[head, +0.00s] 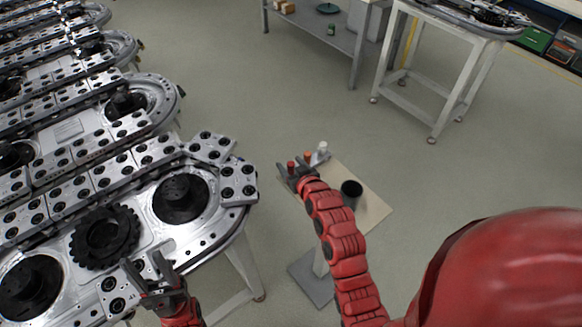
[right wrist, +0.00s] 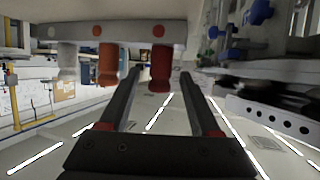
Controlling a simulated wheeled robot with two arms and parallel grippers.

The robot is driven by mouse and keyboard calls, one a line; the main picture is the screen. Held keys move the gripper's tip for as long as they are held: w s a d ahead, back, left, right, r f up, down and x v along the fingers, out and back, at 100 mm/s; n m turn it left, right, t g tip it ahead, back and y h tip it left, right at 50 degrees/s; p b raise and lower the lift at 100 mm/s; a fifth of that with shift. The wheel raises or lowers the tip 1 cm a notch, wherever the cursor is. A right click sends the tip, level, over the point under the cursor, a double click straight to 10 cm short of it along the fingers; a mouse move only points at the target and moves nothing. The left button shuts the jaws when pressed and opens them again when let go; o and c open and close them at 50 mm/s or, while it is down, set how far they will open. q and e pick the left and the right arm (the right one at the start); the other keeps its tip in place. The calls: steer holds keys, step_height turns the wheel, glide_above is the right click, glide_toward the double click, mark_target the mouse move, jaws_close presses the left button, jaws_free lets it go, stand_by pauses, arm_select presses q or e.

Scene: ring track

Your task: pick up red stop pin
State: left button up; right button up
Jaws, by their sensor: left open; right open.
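The red stop pin (head: 291,165) stands at the left end of a short row at the far edge of a small stand. In the right wrist view the red pin (right wrist: 160,66) shows between the two fingertips, below a grey holder bar (right wrist: 130,33). My right gripper (head: 288,173) is open around or just in front of it; I cannot tell whether a finger touches it. An orange pin (head: 307,156) and a white pin (head: 322,148) stand beside it to the right. My left gripper (head: 143,268) is open and empty near the track's front edge.
The ring track (head: 150,225) with its metal plates and black hubs fills the left side. A black cup (head: 351,194) stands on the stand's tan top (head: 370,213), right of my right arm. Open floor (head: 250,90) lies beyond.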

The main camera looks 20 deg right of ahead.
jaws_close()
stand_by(0.4)
